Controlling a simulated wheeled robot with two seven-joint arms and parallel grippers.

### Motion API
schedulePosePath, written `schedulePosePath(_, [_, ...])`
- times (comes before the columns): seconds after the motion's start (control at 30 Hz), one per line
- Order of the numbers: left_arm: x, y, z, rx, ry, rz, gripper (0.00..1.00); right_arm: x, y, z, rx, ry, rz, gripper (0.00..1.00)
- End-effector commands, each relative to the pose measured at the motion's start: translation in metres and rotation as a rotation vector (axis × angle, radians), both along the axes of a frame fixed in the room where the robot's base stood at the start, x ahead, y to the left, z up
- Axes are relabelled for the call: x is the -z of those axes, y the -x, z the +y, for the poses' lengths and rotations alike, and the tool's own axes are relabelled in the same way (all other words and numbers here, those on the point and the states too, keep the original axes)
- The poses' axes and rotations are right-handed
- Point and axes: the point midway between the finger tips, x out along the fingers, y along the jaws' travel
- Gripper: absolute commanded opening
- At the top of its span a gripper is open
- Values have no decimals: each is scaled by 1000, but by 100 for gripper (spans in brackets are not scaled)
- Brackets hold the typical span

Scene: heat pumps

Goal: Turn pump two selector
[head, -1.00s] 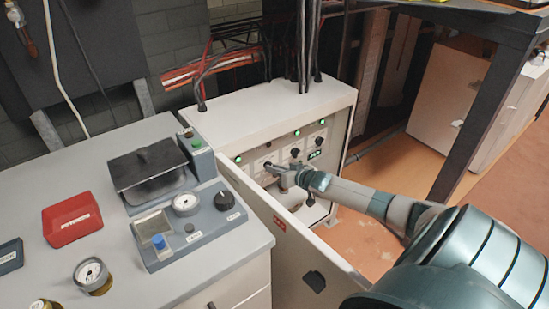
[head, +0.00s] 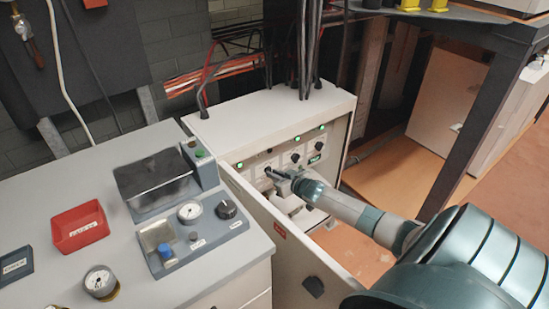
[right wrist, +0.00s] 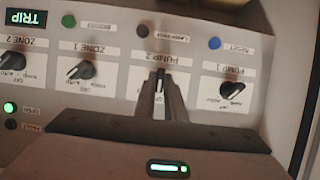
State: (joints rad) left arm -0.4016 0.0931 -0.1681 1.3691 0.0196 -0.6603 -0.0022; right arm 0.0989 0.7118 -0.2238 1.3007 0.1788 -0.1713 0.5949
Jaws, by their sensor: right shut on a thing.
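The pump two selector (right wrist: 160,80) is a black knob on the light control panel, labelled PUMP 2, upside down in the right wrist view. My right gripper (right wrist: 160,98) is shut on it, one finger on each side. The knob's white mark stands about upright between the fingers; its exact setting is hard to read. In the head view my right gripper (head: 270,172) reaches into the open white cabinet (head: 265,117), and the selector is mostly hidden by it. My left gripper is not in view.
The PUMP 1 knob (right wrist: 232,90) and ZONE 1 knob (right wrist: 80,70) flank the selector. A TRIP display (right wrist: 27,18) is lit at the panel's corner. The open cabinet door (head: 290,245) stands left of my arm. A bench with a red tray (head: 80,225) is at left.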

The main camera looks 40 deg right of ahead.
Motion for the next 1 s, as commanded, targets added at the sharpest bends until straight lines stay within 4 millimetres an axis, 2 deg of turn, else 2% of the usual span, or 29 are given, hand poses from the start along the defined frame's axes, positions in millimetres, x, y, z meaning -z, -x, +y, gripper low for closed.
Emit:
schedulePosePath(0.17, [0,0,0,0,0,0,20,-2,-1,-1,1,1,-3,0])
schedulePosePath(0.2, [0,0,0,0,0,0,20,-2,-1,-1,1,1,-3,12])
schedulePosePath(0.27, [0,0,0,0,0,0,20,-2,-1,-1,1,1,-3,27])
schedulePosePath(0.3, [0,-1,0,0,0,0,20,-2,-1,-1,0,0,-3,29])
schedulePosePath(0.7, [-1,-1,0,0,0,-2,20,-1,2,0,-1,-1,-1,29])
schedulePosePath(1.0, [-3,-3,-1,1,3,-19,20,-9,22,3,-1,0,1,29])
